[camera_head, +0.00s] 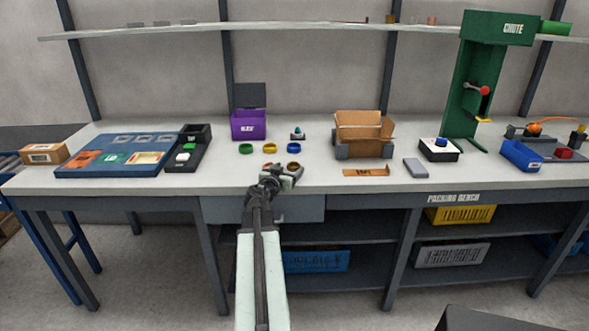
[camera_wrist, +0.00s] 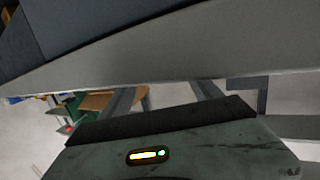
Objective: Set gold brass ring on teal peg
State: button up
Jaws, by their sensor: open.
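The teal peg (camera_head: 297,132) stands upright on a small base at the back of the bench. Another brassy ring (camera_head: 293,163) shows nearer, right at my gripper's end; which of the two brassy rings is the gold brass one is hard to tell. My gripper (camera_head: 284,175) is open at the bench's front edge. I cannot tell whether its fingers touch the near ring. The wrist view shows no ring or peg.
A purple box (camera_head: 249,125) stands behind the rings on the left. An open cardboard box (camera_head: 362,130) stands to the right, with an orange-brown strip (camera_head: 366,172) before it. A blue board (camera_head: 100,165) lies far left. A green chute (camera_head: 470,90) stands at the right.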

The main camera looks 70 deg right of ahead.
jog(key=d, duration=0.3)
jog(key=shift+f, duration=0.3)
jog(key=shift+s, duration=0.1)
grip_shut()
notch_tip(320, 180, up, 21)
jog(key=p, duration=2)
jog(key=shift+f, duration=0.2)
